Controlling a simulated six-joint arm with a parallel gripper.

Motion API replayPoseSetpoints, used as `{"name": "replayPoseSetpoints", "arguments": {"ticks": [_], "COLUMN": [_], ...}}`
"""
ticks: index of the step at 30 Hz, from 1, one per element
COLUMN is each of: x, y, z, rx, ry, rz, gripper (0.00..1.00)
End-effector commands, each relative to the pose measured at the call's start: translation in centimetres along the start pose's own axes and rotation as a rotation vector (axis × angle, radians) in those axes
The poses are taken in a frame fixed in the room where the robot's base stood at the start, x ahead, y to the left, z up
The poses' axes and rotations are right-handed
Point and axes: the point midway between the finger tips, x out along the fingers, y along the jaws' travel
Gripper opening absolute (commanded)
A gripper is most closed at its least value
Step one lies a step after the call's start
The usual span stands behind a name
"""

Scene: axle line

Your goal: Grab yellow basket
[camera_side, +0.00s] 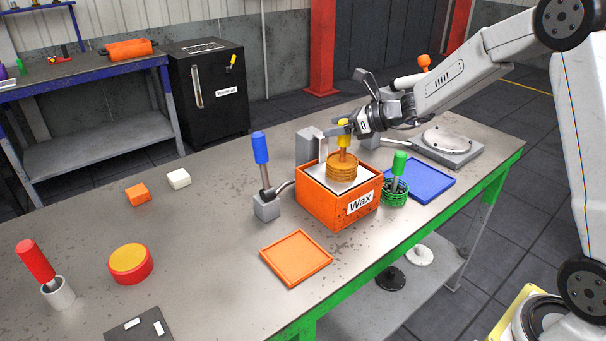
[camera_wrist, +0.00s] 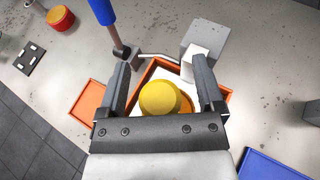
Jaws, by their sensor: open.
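The yellow basket (camera_side: 342,167) is an amber wire basket with an upright yellow handle, standing in the orange Wax box (camera_side: 336,207) over its pale filling. In the wrist view the round yellow handle top (camera_wrist: 160,98) lies between the two fingers, with part of the basket showing at its right. My gripper (camera_side: 337,138) is open at the handle's height above the box. In the wrist view my gripper (camera_wrist: 161,72) has its fingers spread on either side of the handle, with gaps between. The handle's lower part is hidden in the wrist view.
An orange tray (camera_side: 296,257) lies in front. A grey block (camera_wrist: 208,45) stands behind the box.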

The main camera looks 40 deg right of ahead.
Motion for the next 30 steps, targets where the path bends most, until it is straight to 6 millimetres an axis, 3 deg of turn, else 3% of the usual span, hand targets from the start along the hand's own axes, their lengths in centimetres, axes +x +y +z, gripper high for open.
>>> {"name": "replayPoseSetpoints", "arguments": {"ticks": [12,13,14,21,30], "x": [-0.03,-0.03,-0.03,-0.04,-0.04], "y": [0.01,0.01,0.01,0.02,0.02], "z": [0.02,0.02,0.02,0.02,0.03], "rx": [0.0,0.0,0.0,0.0,0.0], "ry": [0.0,0.0,0.0,0.0,-0.001], "rz": [0.0,0.0,0.0,0.0,0.0], "gripper": [0.86,0.83,0.73,0.0,0.0]}}
